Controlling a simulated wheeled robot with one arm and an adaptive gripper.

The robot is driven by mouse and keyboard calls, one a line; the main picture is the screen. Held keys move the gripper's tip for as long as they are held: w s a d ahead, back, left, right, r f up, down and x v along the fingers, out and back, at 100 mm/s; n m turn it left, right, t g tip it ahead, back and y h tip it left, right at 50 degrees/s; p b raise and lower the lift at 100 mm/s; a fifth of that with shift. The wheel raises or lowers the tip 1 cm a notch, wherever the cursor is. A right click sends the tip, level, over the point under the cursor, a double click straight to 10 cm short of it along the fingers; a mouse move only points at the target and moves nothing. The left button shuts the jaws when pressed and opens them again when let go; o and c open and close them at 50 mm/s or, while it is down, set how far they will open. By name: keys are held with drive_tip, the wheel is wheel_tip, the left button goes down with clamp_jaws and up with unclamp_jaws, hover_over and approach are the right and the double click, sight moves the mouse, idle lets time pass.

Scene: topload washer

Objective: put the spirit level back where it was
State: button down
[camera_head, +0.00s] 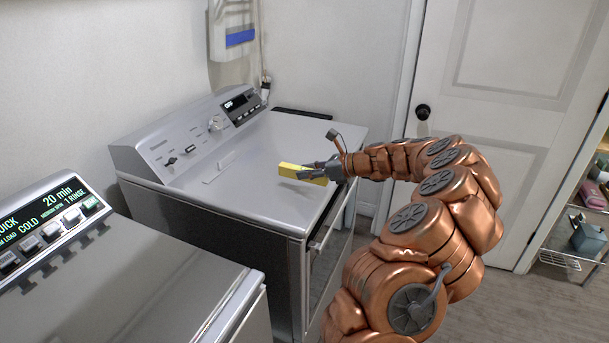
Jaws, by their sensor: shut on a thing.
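The spirit level (291,170) is a yellow bar. It shows above the top of the right-hand machine, near that machine's right front part. My gripper (318,171) comes from the right and is shut on the level's right part. The fingers hide some of the level. I cannot tell whether the level touches the machine top or is a little above it. The machine top (250,200) is a flat grey metal surface.
The left machine (150,285) has a lit panel (48,225). The right machine has a sloped control panel (195,135) at its back left. A dark flat object (302,113) lies at its far edge. A white door (500,130) and a wire shelf (575,235) are at the right.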

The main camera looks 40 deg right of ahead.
sight(305, 186)
drive_tip(key=shift+w+d+f, duration=0.1)
drive_tip(key=shift+w+d, duration=0.15)
drive_tip(key=shift+w, duration=0.45)
drive_tip(key=shift+w+d+f, duration=0.1)
drive_tip(key=shift+w+d, duration=0.1)
drive_tip(key=shift+w, duration=0.45)
drive_tip(key=shift+f+p, duration=0.6)
drive_tip(key=shift+f, duration=1.05)
drive_tip(key=shift+f, duration=0.15)
drive_tip(key=c, duration=0.9)
unclamp_jaws()
drive_tip(key=shift+c, duration=0.2)
